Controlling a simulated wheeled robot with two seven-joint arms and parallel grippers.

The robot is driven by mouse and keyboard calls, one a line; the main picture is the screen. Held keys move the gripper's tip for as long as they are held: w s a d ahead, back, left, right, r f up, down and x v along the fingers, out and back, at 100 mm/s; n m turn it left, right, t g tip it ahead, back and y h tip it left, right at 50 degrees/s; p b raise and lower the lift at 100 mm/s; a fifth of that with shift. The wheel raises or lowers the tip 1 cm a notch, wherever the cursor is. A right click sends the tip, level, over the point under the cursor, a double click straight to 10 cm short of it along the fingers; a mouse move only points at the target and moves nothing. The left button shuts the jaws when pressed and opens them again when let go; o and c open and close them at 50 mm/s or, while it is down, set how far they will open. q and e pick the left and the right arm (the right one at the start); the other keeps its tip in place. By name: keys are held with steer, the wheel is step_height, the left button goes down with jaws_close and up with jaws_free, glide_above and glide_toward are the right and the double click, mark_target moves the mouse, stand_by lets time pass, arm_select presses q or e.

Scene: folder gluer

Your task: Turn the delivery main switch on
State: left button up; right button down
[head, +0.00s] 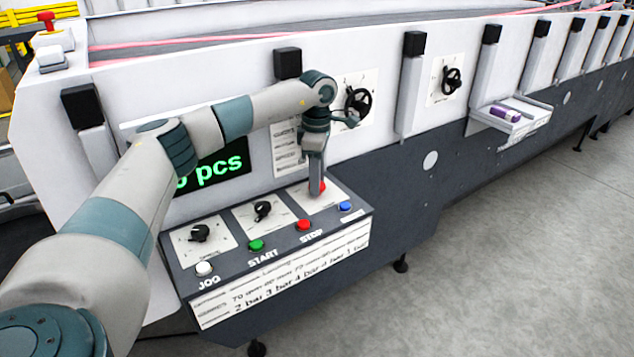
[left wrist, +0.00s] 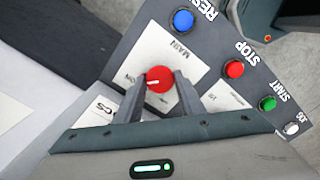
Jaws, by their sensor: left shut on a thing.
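The main switch is a red round knob (left wrist: 160,79) with a white mark, on a white plate labelled MAIN, in the left wrist view. In the head view only a bit of the red knob (head: 320,187) shows beside my fingers. My left gripper (left wrist: 160,88) has one finger on each side of the knob and is shut on it. In the head view the left gripper (head: 316,180) points down onto the right end of the control panel (head: 277,240). The white mark points toward the plate's lettering on the left.
Near the knob are a blue RESET button (head: 345,206), a red STOP button (head: 304,225), a green START button (head: 257,245) and a white JOG button (head: 204,268). Two black selector knobs (head: 263,209) sit left of the gripper. A black handwheel (head: 358,103) is behind.

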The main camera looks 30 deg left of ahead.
arm_select(q)
steer(key=shift+r, duration=0.1)
stand_by(0.4)
steer(key=o, duration=1)
steer(key=shift+o, duration=0.2)
